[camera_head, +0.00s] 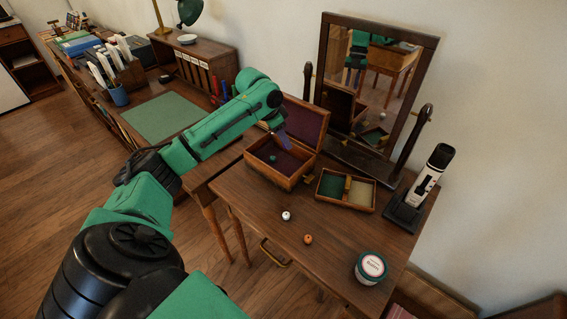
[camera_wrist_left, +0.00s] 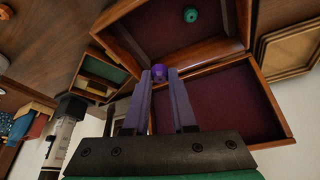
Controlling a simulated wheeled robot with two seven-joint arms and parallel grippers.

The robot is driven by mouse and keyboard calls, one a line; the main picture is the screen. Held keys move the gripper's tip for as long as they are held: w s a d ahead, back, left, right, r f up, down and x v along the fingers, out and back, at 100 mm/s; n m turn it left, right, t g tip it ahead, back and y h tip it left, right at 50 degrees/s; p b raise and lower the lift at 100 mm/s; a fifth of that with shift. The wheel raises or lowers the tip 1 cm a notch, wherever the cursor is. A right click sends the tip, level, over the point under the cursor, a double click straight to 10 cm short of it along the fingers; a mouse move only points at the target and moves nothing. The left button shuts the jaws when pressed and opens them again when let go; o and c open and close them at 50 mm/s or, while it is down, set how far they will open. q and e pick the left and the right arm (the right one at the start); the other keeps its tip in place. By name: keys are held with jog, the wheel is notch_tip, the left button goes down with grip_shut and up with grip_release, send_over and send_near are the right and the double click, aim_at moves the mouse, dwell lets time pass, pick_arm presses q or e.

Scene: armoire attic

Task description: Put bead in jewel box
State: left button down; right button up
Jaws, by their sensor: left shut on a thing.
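The open wooden jewel box (camera_head: 277,174) stands on the table with its maroon-lined lid raised. It also fills the upper right of the left wrist view (camera_wrist_left: 205,55). A teal bead (camera_head: 273,157) lies inside it and also shows in the left wrist view (camera_wrist_left: 190,15). My left gripper (camera_head: 285,141) reaches over the box from the left. In the left wrist view its fingers are shut on a purple bead (camera_wrist_left: 158,71), seen against the box's inner side. A white bead (camera_head: 286,216) and an orange bead (camera_head: 308,239) lie on the table in front. My right gripper is out of view.
A divided tray (camera_head: 347,204) with green and tan compartments sits right of the box. A mirror (camera_head: 323,98) stands behind, a black-and-white device (camera_head: 431,174) at the right, and a round tin (camera_head: 370,267) near the front. The table's front left is clear.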

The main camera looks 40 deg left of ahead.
aim_at(288, 169)
pick_arm(q)
notch_tip(288, 169, down, 10)
dwell(0.3)
jog(key=c, duration=0.7)
grip_release()
jog(key=shift+f, duration=0.1)
jog(key=shift+c, duration=0.2)
jog(key=v, duration=1.2)
